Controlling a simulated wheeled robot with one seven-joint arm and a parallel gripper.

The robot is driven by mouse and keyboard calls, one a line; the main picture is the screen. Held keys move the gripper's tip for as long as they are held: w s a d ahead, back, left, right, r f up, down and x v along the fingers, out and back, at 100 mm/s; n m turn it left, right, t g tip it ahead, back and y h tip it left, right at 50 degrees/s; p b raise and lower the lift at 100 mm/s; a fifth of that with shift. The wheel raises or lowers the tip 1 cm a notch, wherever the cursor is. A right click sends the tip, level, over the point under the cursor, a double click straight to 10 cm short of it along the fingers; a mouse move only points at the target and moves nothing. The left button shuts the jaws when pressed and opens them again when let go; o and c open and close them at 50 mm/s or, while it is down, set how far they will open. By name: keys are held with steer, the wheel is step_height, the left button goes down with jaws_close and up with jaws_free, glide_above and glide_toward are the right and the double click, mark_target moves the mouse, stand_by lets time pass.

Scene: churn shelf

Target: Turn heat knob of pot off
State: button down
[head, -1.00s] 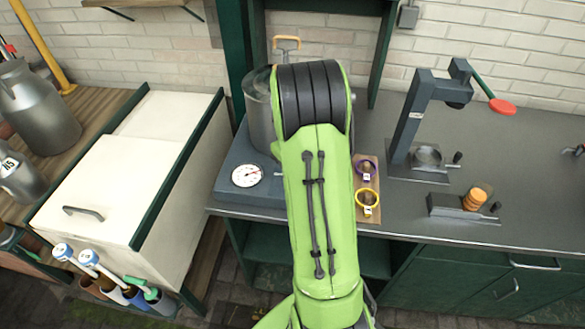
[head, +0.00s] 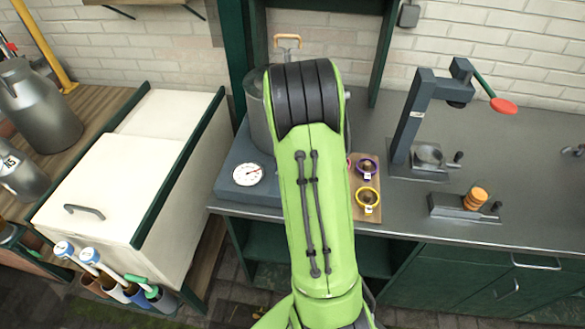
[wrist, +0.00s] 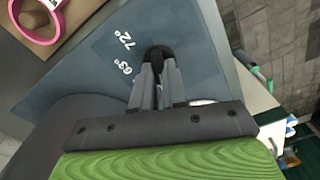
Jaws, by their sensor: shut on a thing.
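The pot (head: 258,115) is a grey metal vessel at the back left of the counter, partly hidden by my arm. It stands on a blue-grey heater base (head: 232,160). The wrist view shows this base (wrist: 100,80) with white "72°" and "63°" marks. The black heat knob (wrist: 158,53) sits near these marks, on the side of the "63°" mark. My gripper (wrist: 158,68) is shut on the knob, and its fingers cover part of it. In the head view my arm hides the knob and the gripper.
A white round dial (head: 248,174) is on the base front. Purple (head: 367,167) and yellow (head: 368,200) rings lie on a brown board right of my arm. A press stand (head: 410,120) is farther right. A white chest (head: 110,180) stands left, across a gap.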

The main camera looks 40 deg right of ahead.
steer(key=c, duration=1.2)
jaws_free()
steer(key=shift+o, duration=0.2)
steer(key=shift+r, duration=0.1)
step_height(320, 180, up, 16)
steer(key=p, duration=0.3)
steer(key=shift+f, duration=0.2)
steer(key=s+a+r+m+t, duration=0.1)
steer(key=s+a+r, duration=0.1)
steer(key=s+a, duration=0.35)
steer(key=s+a+r+t, duration=0.2)
steer(key=a, duration=0.6)
steer(key=s+a+r+m+t, duration=0.1)
steer(key=s+a+r, duration=0.2)
steer(key=a, duration=0.3)
steer(key=s+a+f+m+t, duration=0.1)
steer(key=s+a+f, duration=0.2)
steer(key=s, duration=0.3)
steer(key=shift+a+t, duration=0.25)
steer(key=shift+t, duration=0.05)
